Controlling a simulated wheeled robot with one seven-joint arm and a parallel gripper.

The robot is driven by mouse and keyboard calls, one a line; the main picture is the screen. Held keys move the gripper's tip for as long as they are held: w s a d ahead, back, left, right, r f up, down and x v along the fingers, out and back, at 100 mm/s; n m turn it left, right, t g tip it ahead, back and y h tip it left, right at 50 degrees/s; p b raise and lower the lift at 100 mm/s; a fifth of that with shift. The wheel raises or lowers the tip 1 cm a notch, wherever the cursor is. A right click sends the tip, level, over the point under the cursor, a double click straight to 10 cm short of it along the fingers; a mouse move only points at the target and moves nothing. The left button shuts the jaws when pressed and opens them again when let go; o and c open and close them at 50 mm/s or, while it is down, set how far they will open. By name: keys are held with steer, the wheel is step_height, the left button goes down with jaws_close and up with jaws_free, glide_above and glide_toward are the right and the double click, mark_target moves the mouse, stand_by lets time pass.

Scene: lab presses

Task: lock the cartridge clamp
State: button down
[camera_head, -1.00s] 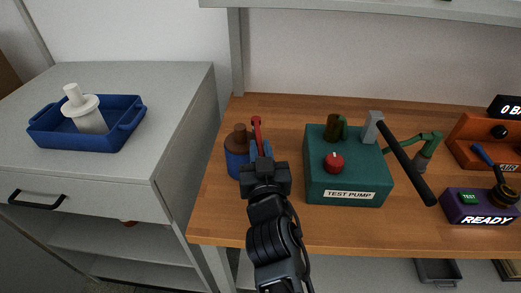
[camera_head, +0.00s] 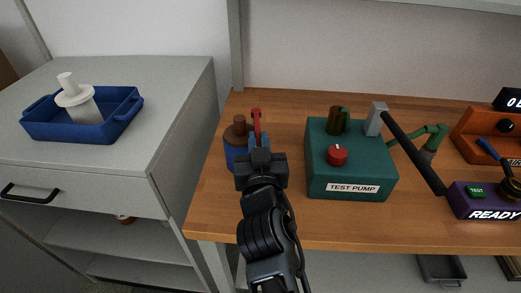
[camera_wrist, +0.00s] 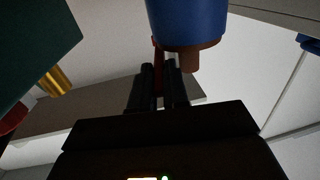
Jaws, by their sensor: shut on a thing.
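A red lever (camera_head: 256,122) stands up beside a blue canister with a brown top (camera_head: 237,150) at the left end of the wooden bench. A blue bracket shows between them, mostly hidden behind my gripper. My gripper (camera_head: 260,152) is at the lever and shut on it. In the wrist view, the red lever (camera_wrist: 157,53) shows between my two dark fingers (camera_wrist: 161,80), with the blue canister (camera_wrist: 187,22) just beyond and to the right. The gripper hides the lever's lower part and the clamp's pivot, so I cannot tell its lock state.
A green test pump (camera_head: 350,170) with a red knob and a black-handled lever (camera_head: 410,150) stands to the right. A purple READY box (camera_head: 480,203) is farther right. A grey cabinet (camera_head: 150,165) at left bears a blue tray (camera_head: 70,130) with a white cylindrical part.

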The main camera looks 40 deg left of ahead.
steer(key=b, duration=0.3)
steer(key=shift+s+a+f+m+t+h, duration=0.2)
steer(key=shift+a+m+t+h, duration=0.1)
steer(key=shift+a+h, duration=0.1)
steer(key=m+h+b, duration=0.1)
steer(key=b, duration=0.4)
steer(key=shift+s+a+r+t, duration=0.1)
steer(key=shift+s+a+t, duration=0.2)
steer(key=shift+a+t, duration=0.1)
steer(key=shift+r+h, duration=0.2)
steer(key=shift+h, duration=0.1)
steer(key=c, duration=1.1)
jaws_free()
steer(key=shift+f, duration=0.1)
steer(key=shift+s, duration=0.1)
